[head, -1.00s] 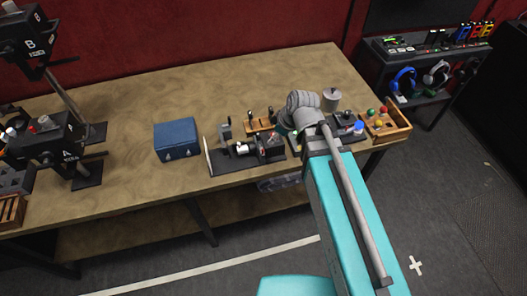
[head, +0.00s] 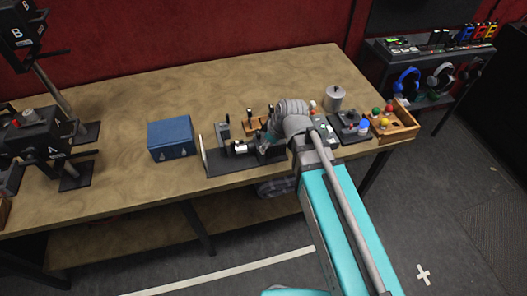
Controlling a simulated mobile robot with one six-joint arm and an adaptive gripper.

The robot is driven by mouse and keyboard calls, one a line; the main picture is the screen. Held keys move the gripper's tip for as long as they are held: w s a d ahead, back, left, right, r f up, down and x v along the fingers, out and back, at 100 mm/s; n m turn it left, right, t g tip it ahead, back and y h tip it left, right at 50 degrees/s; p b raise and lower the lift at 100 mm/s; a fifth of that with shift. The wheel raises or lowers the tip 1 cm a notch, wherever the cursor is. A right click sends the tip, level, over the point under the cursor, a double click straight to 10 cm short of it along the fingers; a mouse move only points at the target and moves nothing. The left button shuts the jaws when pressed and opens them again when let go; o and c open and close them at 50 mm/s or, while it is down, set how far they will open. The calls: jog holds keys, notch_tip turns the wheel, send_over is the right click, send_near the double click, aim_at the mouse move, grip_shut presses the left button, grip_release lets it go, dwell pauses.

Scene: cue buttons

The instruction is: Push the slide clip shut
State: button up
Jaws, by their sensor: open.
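A dark base plate (head: 222,168) lies near the table's front edge, with a pale upright plate (head: 204,156) at its left end. A silver cylinder (head: 240,147) in a black mount sits on it. I cannot make out the slide clip for certain at this size; it may be part of this fixture. My gripper (head: 266,141) is low over the right end of the fixture, partly hidden by my wrist. Its jaws are open, and I see nothing held. Whether it touches the fixture cannot be told.
A wooden block with black handles (head: 250,124) stands behind the fixture. A blue case (head: 171,139) is at left. A grey canister (head: 334,98), a joystick box (head: 349,130) and a wooden tray of coloured balls (head: 402,133) are at right. The table's back middle is clear.

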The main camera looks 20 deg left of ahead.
jog(key=shift+b+x, duration=1.2)
jog(key=shift+x, duration=0.4)
grip_shut()
